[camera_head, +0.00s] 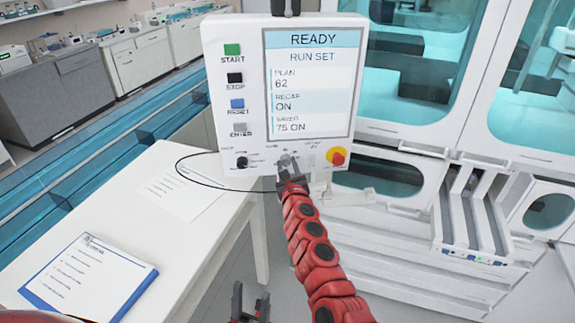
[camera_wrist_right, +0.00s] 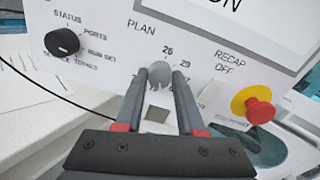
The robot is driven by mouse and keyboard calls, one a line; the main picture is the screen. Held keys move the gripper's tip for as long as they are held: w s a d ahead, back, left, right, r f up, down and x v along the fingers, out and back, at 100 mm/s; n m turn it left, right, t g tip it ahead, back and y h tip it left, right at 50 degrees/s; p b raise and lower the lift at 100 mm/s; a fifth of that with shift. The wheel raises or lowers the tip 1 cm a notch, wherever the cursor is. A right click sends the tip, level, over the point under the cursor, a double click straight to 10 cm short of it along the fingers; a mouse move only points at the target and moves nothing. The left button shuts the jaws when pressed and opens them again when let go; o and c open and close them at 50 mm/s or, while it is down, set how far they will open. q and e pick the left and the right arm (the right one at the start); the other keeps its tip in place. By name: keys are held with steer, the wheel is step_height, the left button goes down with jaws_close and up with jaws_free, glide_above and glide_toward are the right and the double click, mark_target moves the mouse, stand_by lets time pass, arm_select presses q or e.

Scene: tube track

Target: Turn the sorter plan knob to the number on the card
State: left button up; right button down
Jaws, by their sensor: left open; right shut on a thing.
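The white sorter panel (camera_head: 229,40) has a screen (camera_head: 311,83) reading READY, RUN SET, PLAN 62, RECAP ON and SAVED 75 ON. The grey plan knob (camera_wrist_right: 158,71) sits under the word PLAN in the right wrist view, with 26 and 29 printed near it. My right gripper (camera_head: 291,183) is at the panel's lower edge. In the wrist view its fingers (camera_wrist_right: 159,80) are shut on the plan knob. My left gripper (camera_head: 250,303) is open and empty at the bottom of the head view. No card with a readable number shows.
A black knob (camera_wrist_right: 62,42) is left of the plan knob; a red stop button (camera_wrist_right: 259,110) on yellow is right. Four buttons line the panel's left side. The white table (camera_head: 180,242) holds a paper sheet (camera_head: 186,197) and a clipboard (camera_head: 88,282). A black cable loops over the sheet.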

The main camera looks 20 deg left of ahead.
steer(key=n+p, duration=0.1)
steer(key=n, duration=0.3)
steer(key=shift+a, duration=0.1)
steer(key=n+p, duration=0.1)
steer(key=n, duration=0.2)
steer(key=n+p, duration=0.1)
steer(key=n, duration=0.2)
steer(key=shift+s+a+n+h+p, duration=0.1)
steer(key=shift+n+h+p, duration=0.2)
steer(key=shift+h+p, duration=0.1)
steer(key=shift+n, duration=0.8)
steer(key=shift+f, duration=0.1)
steer(key=c, duration=0.5)
jaws_free()
